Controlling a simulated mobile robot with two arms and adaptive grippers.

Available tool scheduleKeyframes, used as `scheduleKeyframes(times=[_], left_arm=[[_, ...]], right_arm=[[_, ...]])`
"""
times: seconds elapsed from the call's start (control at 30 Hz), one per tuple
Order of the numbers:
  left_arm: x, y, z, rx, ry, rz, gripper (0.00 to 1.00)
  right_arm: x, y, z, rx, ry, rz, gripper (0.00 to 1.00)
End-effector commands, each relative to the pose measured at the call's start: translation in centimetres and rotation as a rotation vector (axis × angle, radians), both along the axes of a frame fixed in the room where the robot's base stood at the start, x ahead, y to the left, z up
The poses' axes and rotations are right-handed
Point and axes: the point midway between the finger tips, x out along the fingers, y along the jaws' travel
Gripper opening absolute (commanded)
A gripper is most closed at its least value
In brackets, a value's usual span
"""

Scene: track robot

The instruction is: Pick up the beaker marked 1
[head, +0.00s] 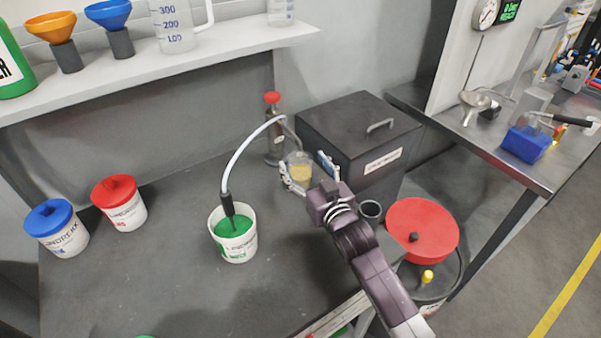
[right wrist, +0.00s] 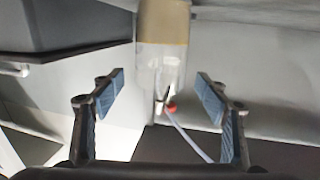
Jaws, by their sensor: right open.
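A clear beaker (head: 300,170) with yellowish contents stands on the dark workbench (head: 180,270), left of a dark box. I cannot read a mark on it. My right gripper (head: 309,178) is open at the beaker, with one finger on each side of it in the head view. In the right wrist view the beaker (right wrist: 162,62) shows upside down, centred beyond the gap between the open blue-padded fingers (right wrist: 161,95). Gaps show on both sides of it, and it does not look gripped. My left gripper is not in view.
The dark box (head: 350,130) stands close right of the beaker, and a red-topped pump (head: 275,135) behind it. A white hose runs from there into a bucket of green liquid (head: 235,235). Blue-lidded (head: 55,225) and red-lidded (head: 120,203) tubs stand left. The front bench is mostly clear.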

Motion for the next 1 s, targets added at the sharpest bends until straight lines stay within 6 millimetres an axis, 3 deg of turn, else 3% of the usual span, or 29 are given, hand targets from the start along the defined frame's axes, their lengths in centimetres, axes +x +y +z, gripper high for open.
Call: scheduleKeyframes(times=[0.2, 0.5, 1.0], left_arm=[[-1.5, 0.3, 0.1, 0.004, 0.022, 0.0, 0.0], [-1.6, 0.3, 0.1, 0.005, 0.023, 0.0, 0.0], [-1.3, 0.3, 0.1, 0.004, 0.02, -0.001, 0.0]], right_arm=[[2.0, 0.9, -0.1, 0.0, 0.0, 0.0, 0.68], [2.2, 1.0, -0.1, 0.0, 0.0, 0.0, 0.67], [2.2, 0.9, -0.1, 0.0, 0.001, 0.0, 0.12]])
